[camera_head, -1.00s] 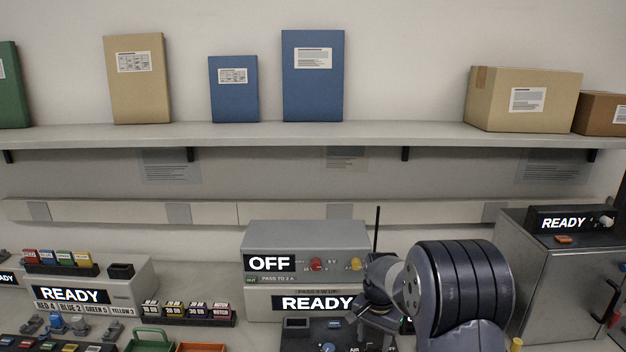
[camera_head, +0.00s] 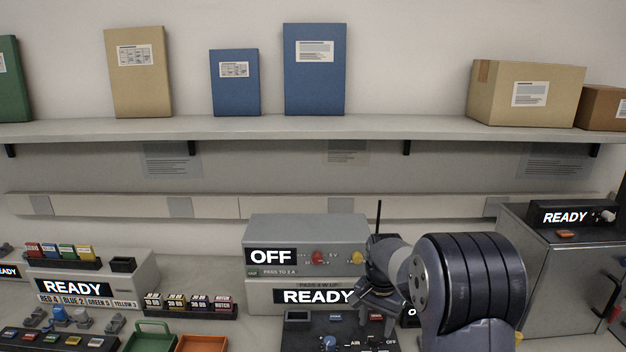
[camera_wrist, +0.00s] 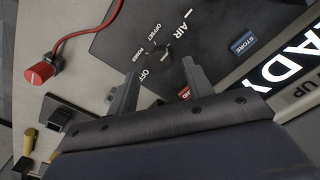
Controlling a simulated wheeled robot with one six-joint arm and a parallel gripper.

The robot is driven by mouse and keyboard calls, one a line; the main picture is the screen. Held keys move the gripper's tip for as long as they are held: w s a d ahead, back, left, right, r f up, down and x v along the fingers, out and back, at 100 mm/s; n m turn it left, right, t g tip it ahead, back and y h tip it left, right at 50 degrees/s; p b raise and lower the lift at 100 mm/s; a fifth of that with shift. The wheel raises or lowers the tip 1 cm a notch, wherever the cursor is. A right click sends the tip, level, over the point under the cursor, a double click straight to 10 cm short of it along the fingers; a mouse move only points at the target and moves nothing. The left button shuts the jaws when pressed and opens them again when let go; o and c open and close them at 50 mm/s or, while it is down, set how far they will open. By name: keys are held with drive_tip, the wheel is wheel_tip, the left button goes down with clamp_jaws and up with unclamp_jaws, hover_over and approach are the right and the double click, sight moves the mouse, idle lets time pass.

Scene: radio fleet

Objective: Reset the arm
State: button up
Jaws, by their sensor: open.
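My gripper (camera_head: 378,303) is in front of the stacked grey units, above the dark control panel at the bottom of the head view. In the wrist view its two fingers (camera_wrist: 155,92) are apart with nothing between them. The dark panel (camera_wrist: 115,45) lies beyond them, with a knob near the words AIR and OFFSET, a blue STORE button (camera_wrist: 243,43) and a red button partly behind a finger. My arm hides part of the panel and of the READY unit in the head view.
The grey unit reading OFF (camera_head: 345,237) sits on one reading READY (camera_head: 262,297). A grey cabinet (camera_head: 560,290) stands at right. Green (camera_head: 150,327) and orange (camera_head: 200,344) trays lie at the front. A shelf (camera_head: 300,128) with binders and boxes runs above. A red-capped cable (camera_wrist: 42,72) lies beside the panel.

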sight(375, 337)
wheel_tip(375, 337, up, 7)
wheel_tip(375, 337, down, 11)
drive_tip(key=shift+r, duration=0.1)
drive_tip(key=shift+f, duration=0.2)
drive_tip(key=n, duration=0.6)
drive_tip(key=n+p, duration=0.1)
drive_tip(key=n, duration=1.1)
drive_tip(key=shift+d+n, duration=0.1)
drive_tip(key=shift+n, duration=0.2)
drive_tip(key=n+p, duration=0.1)
drive_tip(key=n, duration=0.4)
drive_tip(key=shift+n, duration=0.3)
drive_tip(key=shift+p, duration=0.3)
